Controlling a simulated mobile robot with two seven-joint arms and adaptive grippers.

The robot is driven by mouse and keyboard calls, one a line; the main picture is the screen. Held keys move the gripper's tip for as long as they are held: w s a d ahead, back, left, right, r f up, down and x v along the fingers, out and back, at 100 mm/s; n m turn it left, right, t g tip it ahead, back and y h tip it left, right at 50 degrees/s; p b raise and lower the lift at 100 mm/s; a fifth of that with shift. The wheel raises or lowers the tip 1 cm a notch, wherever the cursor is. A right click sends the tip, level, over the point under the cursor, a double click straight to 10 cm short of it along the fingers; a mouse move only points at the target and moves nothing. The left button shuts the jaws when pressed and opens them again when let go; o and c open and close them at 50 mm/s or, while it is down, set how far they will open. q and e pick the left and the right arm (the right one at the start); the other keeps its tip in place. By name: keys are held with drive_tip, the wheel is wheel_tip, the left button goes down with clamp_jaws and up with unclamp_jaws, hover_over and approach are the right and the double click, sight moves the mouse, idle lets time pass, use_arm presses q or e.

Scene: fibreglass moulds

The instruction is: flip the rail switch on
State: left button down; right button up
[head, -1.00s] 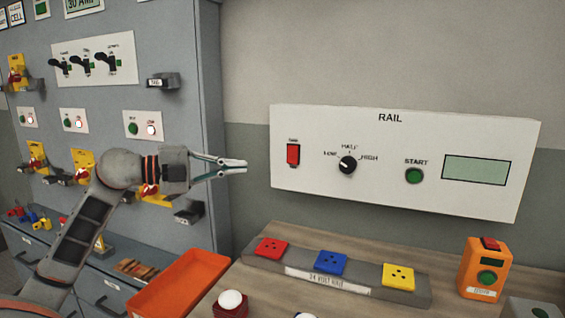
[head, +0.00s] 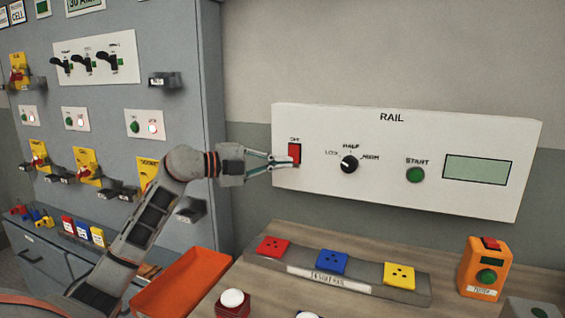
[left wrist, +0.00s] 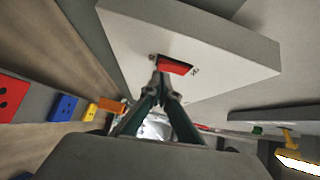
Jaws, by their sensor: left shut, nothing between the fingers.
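The rail switch (head: 294,153) is a red rocker at the left end of the white RAIL panel (head: 330,195), with a small label above it. It also shows as a red block in the left wrist view (left wrist: 174,66). My left gripper (head: 290,161) is shut and empty. Its fingertips are at the lower part of the switch in the head view, and just beside the red rocker in the left wrist view (left wrist: 162,82). I cannot tell whether they touch it. My right gripper is not in view.
The panel also has a black knob (head: 349,164), a green START button (head: 415,175) and a display (head: 477,169). Below, a wooden bench carries a grey socket strip (head: 364,284), an orange tray (head: 182,285) and an orange button box (head: 485,268). A grey cabinet (head: 185,60) stands left.

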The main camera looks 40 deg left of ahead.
use_arm(q)
drive_tip(key=shift+w, duration=0.35)
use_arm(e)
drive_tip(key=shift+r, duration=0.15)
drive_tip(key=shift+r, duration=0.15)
use_arm(q)
drive_tip(key=shift+f, duration=0.1)
drive_tip(key=shift+w+f, duration=0.2)
drive_tip(key=shift+w+a+m+t+b, duration=0.1)
drive_tip(key=shift+m+t+b, duration=0.2)
drive_tip(key=shift+r, duration=0.1)
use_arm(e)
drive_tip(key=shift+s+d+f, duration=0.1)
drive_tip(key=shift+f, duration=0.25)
